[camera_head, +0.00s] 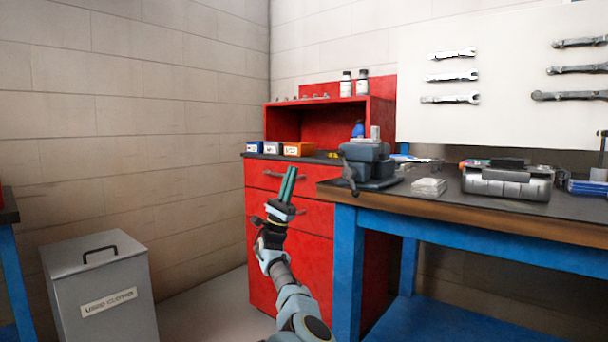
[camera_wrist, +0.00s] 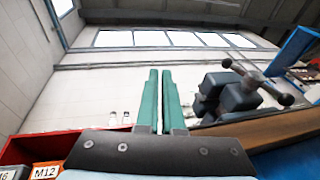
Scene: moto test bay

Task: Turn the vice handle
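The dark grey vice (camera_head: 368,154) is mounted at the left end of the workbench. Its handle (camera_head: 349,175), a bar with knobbed ends, hangs tilted on the side facing me. In the wrist view the vice (camera_wrist: 236,95) is at the right, with the handle (camera_wrist: 255,80) slanting down to the right. My gripper (camera_head: 288,184) points up, left of the vice and apart from the handle. In the wrist view its green fingers (camera_wrist: 160,100) lie nearly together with only a thin line between them. They hold nothing.
The workbench (camera_head: 470,213) has a dark top and blue legs. A red cabinet (camera_head: 290,215) stands behind my gripper, with small bins (camera_head: 298,149) on its ledge. A grey toolbox (camera_head: 507,183) is right of the vice. A grey waste bin (camera_head: 100,290) stands at the lower left.

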